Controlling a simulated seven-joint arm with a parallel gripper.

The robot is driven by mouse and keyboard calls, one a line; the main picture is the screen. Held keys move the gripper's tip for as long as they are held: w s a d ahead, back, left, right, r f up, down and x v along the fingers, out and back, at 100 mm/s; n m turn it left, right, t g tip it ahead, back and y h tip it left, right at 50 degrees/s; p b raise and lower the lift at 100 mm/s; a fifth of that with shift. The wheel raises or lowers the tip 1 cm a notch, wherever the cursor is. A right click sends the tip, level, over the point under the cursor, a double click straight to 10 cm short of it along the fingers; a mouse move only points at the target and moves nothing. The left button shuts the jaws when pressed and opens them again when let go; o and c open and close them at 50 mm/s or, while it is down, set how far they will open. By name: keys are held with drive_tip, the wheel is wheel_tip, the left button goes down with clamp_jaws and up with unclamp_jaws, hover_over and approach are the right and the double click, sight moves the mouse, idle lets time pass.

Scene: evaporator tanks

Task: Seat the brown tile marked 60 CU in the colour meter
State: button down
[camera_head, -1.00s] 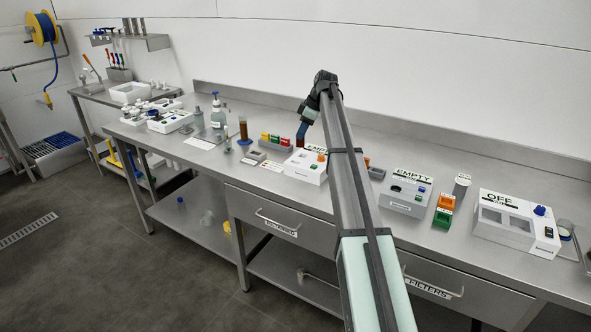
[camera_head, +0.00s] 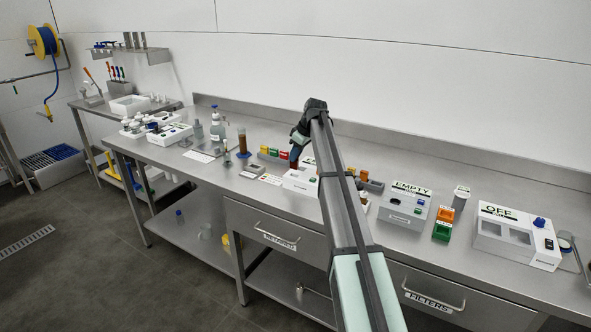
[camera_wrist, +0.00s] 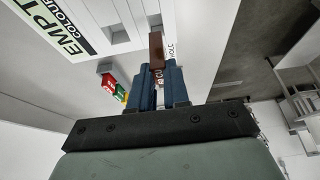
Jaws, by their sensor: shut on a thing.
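My gripper (camera_wrist: 157,80) is shut on a brown tile (camera_wrist: 156,50), pinched between its blue fingers. The tile sticks out past the fingertips; its marking is too small to read. In the head view my gripper (camera_head: 295,153) is above the far left side of the white colour meter (camera_head: 297,184), which my arm partly hides. In the wrist view the meter (camera_wrist: 185,18) carries an "EMPTY" label and has grey recesses in its face. The tile's end is close to these recesses. I cannot tell whether it touches the meter.
Red, yellow and green blocks (camera_head: 274,154) stand left of the meter. A brown-filled cylinder (camera_head: 242,146) stands further left. Right of my arm are a grey "EMPTY" box (camera_head: 404,207), orange and green bins (camera_head: 443,223) and a white "OFF" box (camera_head: 515,235).

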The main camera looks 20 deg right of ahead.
sight(296, 169)
drive_tip(key=shift+f, duration=2.75)
drive_tip(key=shift+f, duration=0.15)
drive_tip(key=c, duration=1.1)
unclamp_jaws()
drive_tip(key=v, duration=1.2)
drive_tip(key=shift+r, duration=0.2)
